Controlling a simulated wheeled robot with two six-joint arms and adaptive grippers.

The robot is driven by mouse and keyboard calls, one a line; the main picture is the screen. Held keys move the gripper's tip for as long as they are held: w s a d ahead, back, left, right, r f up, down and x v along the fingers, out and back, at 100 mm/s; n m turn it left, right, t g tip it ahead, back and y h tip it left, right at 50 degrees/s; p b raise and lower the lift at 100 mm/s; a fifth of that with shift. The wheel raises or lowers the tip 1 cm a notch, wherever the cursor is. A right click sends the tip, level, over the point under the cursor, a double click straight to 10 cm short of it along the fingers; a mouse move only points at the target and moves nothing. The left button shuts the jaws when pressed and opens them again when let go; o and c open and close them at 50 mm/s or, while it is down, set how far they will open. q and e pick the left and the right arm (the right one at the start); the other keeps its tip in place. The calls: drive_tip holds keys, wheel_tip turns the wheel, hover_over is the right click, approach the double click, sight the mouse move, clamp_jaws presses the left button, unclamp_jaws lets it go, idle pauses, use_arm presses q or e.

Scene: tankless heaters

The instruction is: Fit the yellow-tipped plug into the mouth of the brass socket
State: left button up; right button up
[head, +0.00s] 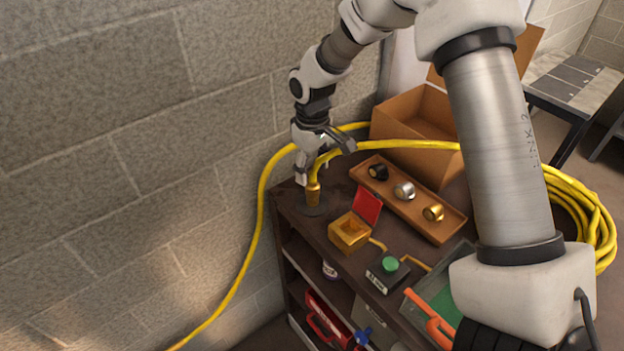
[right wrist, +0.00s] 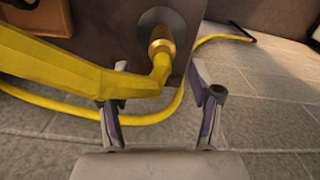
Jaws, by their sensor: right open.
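The brass socket (head: 313,195) stands upright on a dark round base at the wall-side corner of the dark cabinet top. The yellow-tipped plug (head: 313,172), at the end of a thick yellow cable, meets the socket's mouth from above. In the right wrist view the plug (right wrist: 161,68) runs into the ring of the brass socket (right wrist: 161,40); how deep it sits I cannot tell. My right gripper (head: 305,174) is beside the plug. In the right wrist view its two fingers (right wrist: 162,99) are spread apart with nothing gripped between them. My left gripper is not in view.
The yellow cable (head: 410,144) arches right across the cabinet top (head: 325,230). A gold box with a red lid (head: 349,233), a green button (head: 389,265), a tray with three knobs (head: 417,214) and a cardboard box (head: 415,112) stand nearby. A block wall (head: 150,150) is close on the left.

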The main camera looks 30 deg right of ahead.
sight(313, 185)
drive_tip(key=shift+s+a+f+p, duration=0.45)
drive_tip(key=shift+s+f+p, duration=0.1)
drive_tip(key=shift+s+f, duration=0.15)
drive_tip(key=f, duration=0.1)
drive_tip(key=w+f, duration=0.1)
drive_tip(key=f, duration=0.1)
drive_tip(key=d+f+p, duration=0.1)
drive_tip(key=f, duration=0.1)
drive_tip(key=shift+w+d, duration=0.1)
drive_tip(key=shift+w, duration=0.1)
drive_tip(key=shift+s+r, duration=0.15)
drive_tip(key=shift+r, duration=0.05)
drive_tip(key=shift+s+a+r, duration=0.15)
drive_tip(key=shift+a, duration=0.15)
drive_tip(key=c, duration=1.1)
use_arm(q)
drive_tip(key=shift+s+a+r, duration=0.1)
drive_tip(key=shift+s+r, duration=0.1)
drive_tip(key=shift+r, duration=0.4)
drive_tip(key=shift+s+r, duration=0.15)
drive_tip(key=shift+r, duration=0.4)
use_arm(e)
clamp_jaws()
